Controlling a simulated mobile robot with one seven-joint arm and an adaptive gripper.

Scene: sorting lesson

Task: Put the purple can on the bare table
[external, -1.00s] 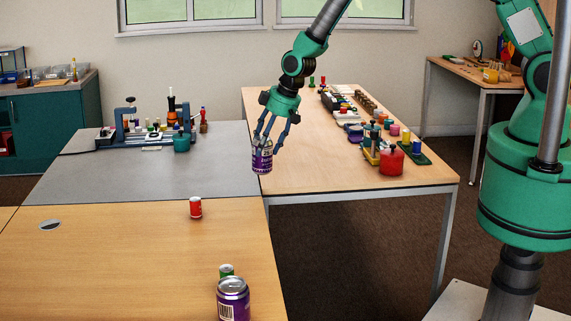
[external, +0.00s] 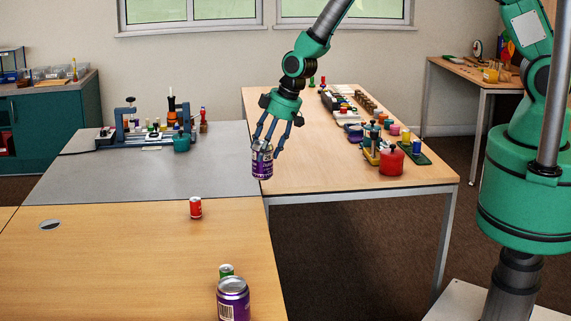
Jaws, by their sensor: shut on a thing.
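A purple can (external: 263,168) with a silver top and a pale label patch is between the fingers of my gripper (external: 264,150). My gripper points down and is shut on the can's upper part. The can looks about upright, in front of the seam between the grey surface (external: 150,182) and the wooden table (external: 330,172) on the right. Whether its base touches anything cannot be told. A second, larger-looking purple can (external: 233,301) stands on the near wooden table (external: 120,275), at the bottom of the picture, away from my gripper.
A red can (external: 195,208) stands on the near table by the grey surface. A green can (external: 227,271) stands behind the near purple can, partly hidden. A blue rack (external: 121,124) stands at the back left. A red pot (external: 391,163) and several small items crowd the right table.

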